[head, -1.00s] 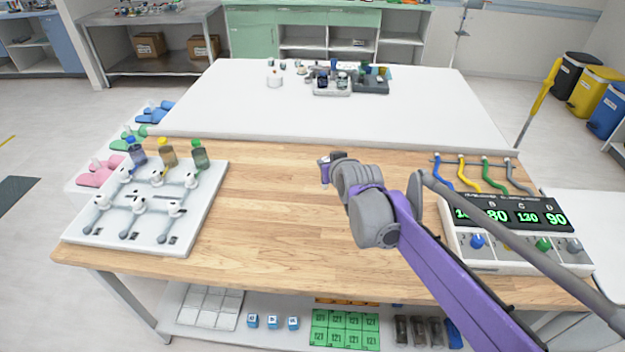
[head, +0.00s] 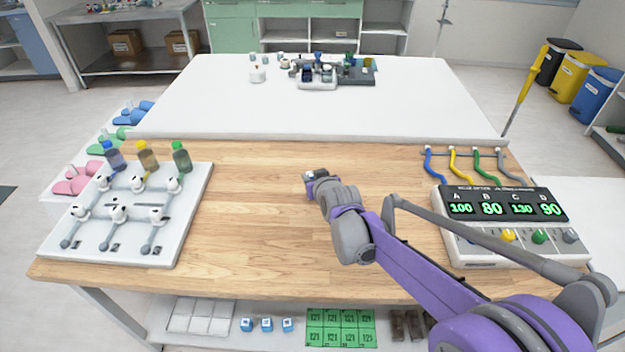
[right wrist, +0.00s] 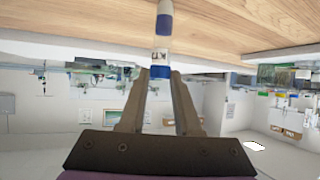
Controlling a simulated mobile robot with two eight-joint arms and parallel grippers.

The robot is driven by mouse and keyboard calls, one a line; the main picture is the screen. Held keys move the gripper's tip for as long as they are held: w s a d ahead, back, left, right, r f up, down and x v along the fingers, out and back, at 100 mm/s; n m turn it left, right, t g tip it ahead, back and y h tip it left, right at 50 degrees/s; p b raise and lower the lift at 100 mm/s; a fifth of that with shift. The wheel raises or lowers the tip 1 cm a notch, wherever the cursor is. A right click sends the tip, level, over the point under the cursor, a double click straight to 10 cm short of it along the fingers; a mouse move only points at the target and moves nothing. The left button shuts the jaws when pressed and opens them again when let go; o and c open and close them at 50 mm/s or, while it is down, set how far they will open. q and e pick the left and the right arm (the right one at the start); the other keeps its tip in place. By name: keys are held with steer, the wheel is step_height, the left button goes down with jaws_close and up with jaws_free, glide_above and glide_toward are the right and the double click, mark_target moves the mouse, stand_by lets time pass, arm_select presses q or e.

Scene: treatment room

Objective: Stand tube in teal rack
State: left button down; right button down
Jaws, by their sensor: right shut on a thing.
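My right gripper (head: 312,176) is above the wooden bench, seen small and partly from behind in the head view. In the right wrist view the right gripper (right wrist: 160,80) is shut on a slim tube (right wrist: 161,52), white with blue bands and a small dark-marked label. The tube points away from the fingers, towards the wood surface; I cannot tell its gap to the wood. I cannot pick out a teal rack for sure; a cluster with a dark rack (head: 356,78) and a pale rack (head: 318,84) stands on the far white table. My left gripper is out of view.
The wooden bench (head: 270,220) has clear room in its middle. A white valve board (head: 180,225) with several bottles is at left, a display box (head: 470,230) at right. The white table (head: 420,105) beyond is mostly bare. A small white jar (head: 258,75) stands there.

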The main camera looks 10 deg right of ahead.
steer(key=shift+f, duration=0.3)
steer(key=shift+f, duration=0.1)
steer(key=c, duration=0.6)
jaws_free()
